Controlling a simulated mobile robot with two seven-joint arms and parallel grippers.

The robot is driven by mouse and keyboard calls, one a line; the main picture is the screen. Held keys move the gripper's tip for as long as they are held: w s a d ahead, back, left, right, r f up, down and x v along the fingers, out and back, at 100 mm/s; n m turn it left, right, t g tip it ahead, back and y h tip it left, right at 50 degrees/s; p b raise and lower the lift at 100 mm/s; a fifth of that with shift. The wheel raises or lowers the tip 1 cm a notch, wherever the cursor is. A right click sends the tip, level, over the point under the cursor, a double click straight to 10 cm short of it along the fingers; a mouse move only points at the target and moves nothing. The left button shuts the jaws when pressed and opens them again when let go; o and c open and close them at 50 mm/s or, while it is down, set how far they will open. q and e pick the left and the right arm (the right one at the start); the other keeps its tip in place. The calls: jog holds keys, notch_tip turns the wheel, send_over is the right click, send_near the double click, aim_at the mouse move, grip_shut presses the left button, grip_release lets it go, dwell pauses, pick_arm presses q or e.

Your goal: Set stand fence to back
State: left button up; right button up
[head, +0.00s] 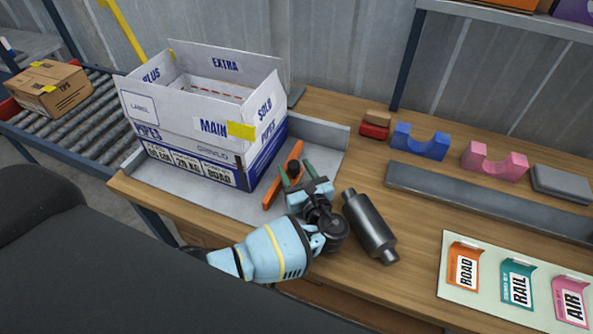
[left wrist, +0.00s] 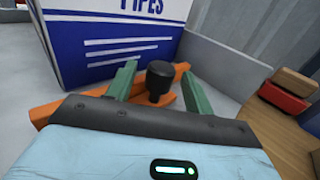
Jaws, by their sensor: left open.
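The orange fence (head: 283,184) lies at an angle on the grey stand (head: 330,137), beside the right side of the big white and blue box (head: 208,125). A black knob (head: 293,167) stands up from the fence. My left gripper (head: 289,175) is open over the fence, with its green fingers on either side of the knob. In the left wrist view the knob (left wrist: 158,81) is between the two fingertips (left wrist: 160,84), with visible gaps. The orange bar (left wrist: 45,113) runs behind the fingers. My right gripper is not in view.
A dark muffler (head: 369,227) lies right of my left wrist. Blue (head: 420,145) and pink (head: 495,162) cradles, a grey bar (head: 480,198) and a card board (head: 450,285) are further right. A carton (head: 48,88) sits on the roller conveyor (head: 100,115) at left.

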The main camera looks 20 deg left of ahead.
pick_arm(q)
jog(key=v, duration=0.7)
jog(key=shift+s+d, duration=0.3)
